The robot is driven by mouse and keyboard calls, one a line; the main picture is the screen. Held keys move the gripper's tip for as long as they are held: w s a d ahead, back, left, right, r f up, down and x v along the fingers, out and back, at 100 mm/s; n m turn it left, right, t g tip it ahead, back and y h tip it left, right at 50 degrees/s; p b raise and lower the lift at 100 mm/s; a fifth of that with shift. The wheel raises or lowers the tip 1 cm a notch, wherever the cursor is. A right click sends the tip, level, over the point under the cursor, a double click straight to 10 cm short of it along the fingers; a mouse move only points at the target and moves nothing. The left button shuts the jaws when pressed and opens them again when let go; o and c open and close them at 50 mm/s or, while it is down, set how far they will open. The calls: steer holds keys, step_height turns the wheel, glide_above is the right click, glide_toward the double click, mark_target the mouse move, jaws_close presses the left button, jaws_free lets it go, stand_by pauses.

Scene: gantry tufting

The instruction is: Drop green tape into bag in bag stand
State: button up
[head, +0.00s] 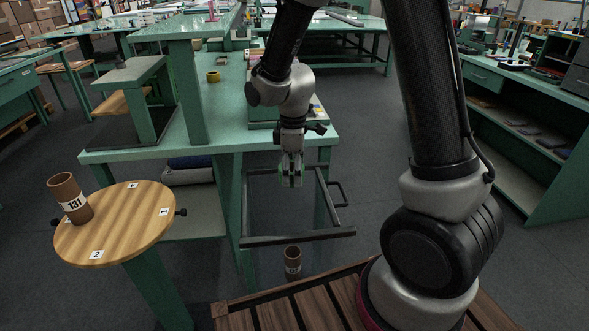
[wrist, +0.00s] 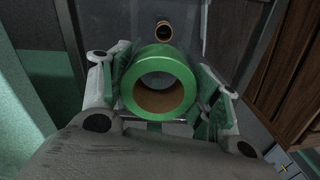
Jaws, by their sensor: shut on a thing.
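My gripper (head: 291,176) is shut on the green tape (wrist: 160,82), a roll with a brown cardboard core. The wrist view shows the roll between the two fingers, with its open core facing the camera. In the head view the fingers mostly hide the roll. The gripper points down and appears over the black frame of the bag stand (head: 300,238), beside the green table. A bag hanging in this frame is hard to make out; the space inside looks grey and see-through.
A brown tube (head: 293,262) with a label stands low beyond the wooden slatted surface (head: 290,310). Another tube labelled 131 (head: 70,198) leans on a round wooden top (head: 120,225). A yellow roll (head: 213,77) lies on the green table (head: 225,110). Open floor is at right.

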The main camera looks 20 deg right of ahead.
steer(key=shift+s+a+f, duration=0.1)
steer(key=shift+s+f, duration=0.1)
steer(key=shift+f, duration=2.8)
steer(key=o, duration=1.1)
steer(key=shift+r, duration=0.1)
step_height(320, 180, up, 12)
steer(key=shift+f, duration=0.1)
